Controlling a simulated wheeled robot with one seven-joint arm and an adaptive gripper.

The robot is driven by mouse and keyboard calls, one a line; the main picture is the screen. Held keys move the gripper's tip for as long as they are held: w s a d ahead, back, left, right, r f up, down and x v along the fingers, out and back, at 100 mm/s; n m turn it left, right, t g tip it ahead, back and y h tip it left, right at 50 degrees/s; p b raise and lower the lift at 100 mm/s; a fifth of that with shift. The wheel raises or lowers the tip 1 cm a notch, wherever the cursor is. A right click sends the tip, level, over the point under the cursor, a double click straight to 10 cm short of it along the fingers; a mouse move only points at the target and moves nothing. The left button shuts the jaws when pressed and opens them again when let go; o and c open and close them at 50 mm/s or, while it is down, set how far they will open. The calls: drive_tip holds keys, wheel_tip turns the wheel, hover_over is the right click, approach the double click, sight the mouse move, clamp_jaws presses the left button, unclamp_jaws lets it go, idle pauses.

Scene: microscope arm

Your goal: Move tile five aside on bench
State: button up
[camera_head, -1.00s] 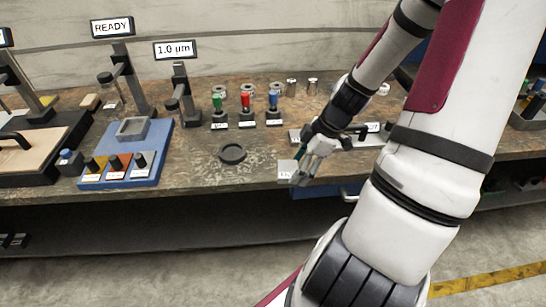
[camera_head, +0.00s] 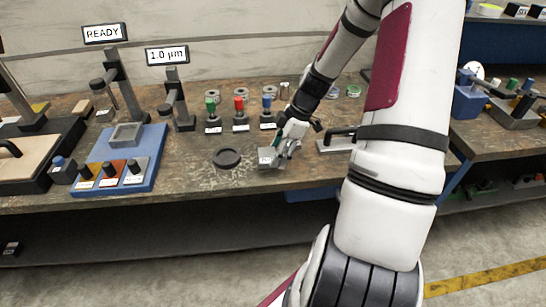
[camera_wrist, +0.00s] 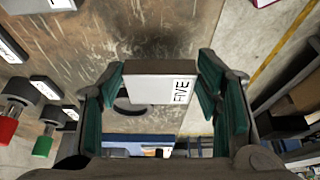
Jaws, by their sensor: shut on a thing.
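Tile five is a grey block with a white label reading "FIVE". It sits between the green-padded fingers of my gripper (camera_wrist: 160,92) in the wrist view, where the tile (camera_wrist: 145,90) shows its labelled top face. In the head view my gripper (camera_head: 277,155) is low over the front part of the bench (camera_head: 200,180), with the tile (camera_head: 266,156) at its fingertips. My gripper is shut on the tile. I cannot tell whether the tile touches the bench top.
A dark round ring (camera_head: 227,158) lies just left of the tile. Behind stand green, red and blue knobbed pieces (camera_head: 240,115). A blue tray (camera_head: 130,178) with several knobs is at left. A flat plate with a black handle (camera_head: 338,141) lies right of my gripper.

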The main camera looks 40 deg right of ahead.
drive_tip(key=shift+w, duration=0.85)
drive_tip(key=shift+w+f, duration=0.15)
drive_tip(key=shift+f, duration=0.2)
drive_tip(key=shift+d+f, duration=0.1)
drive_tip(key=shift+f, duration=1.35)
drive_tip(key=shift+f, duration=0.1)
drive_tip(key=o, duration=1.8)
drive_tip(key=shift+c, duration=0.2)
